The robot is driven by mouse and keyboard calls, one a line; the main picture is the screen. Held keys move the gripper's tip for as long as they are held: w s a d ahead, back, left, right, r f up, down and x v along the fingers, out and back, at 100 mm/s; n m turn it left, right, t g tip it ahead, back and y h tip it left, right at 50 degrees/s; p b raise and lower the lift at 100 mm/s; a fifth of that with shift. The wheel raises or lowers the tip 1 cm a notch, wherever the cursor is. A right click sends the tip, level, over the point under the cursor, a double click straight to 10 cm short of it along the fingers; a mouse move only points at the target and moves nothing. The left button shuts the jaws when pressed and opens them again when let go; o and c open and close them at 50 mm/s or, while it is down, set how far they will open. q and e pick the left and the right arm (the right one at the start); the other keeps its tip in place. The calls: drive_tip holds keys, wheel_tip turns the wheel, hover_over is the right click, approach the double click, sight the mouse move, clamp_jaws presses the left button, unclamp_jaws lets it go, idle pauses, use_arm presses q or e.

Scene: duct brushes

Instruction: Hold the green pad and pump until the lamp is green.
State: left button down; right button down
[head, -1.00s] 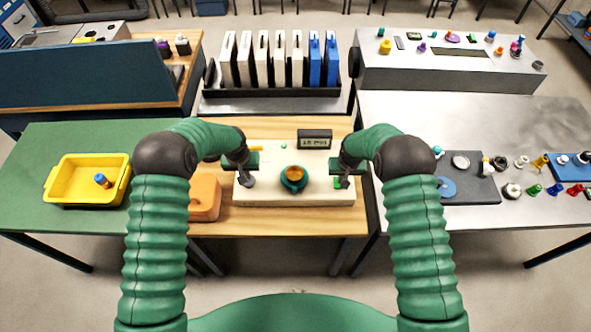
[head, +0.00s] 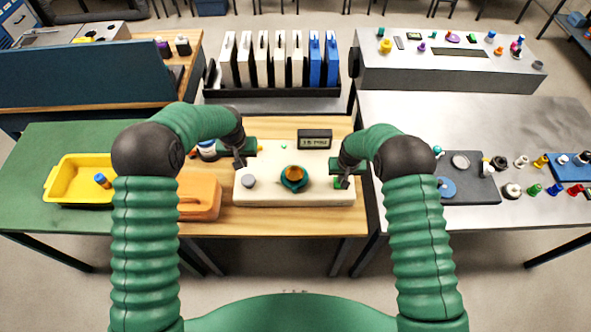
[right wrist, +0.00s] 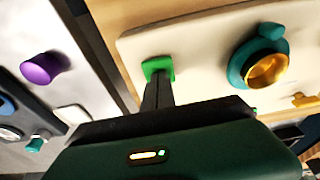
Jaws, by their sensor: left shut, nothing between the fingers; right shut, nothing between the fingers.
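A cream panel (head: 270,198) lies on the wooden table. Its green pad (right wrist: 160,66) is at the near right corner, and my right gripper (right wrist: 156,100) is shut with its fingertips at the pad, seemingly touching it. In the head view my right gripper (head: 344,183) partly hides the pad (head: 337,184). A grey round knob (head: 248,181) is at the panel's left. My left gripper (head: 240,165) is shut and empty, above and behind the knob. A teal round part with an amber centre (head: 294,172) sits mid-panel. I cannot tell which part is the lamp.
A display box (head: 315,139) stands at the panel's back. An orange case (head: 200,196) is close to its left, and a yellow tray (head: 68,184) stands farther left. A dark board (head: 470,190) with small parts lies on the right table.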

wheel_tip(320, 180, up, 7)
idle(0.7)
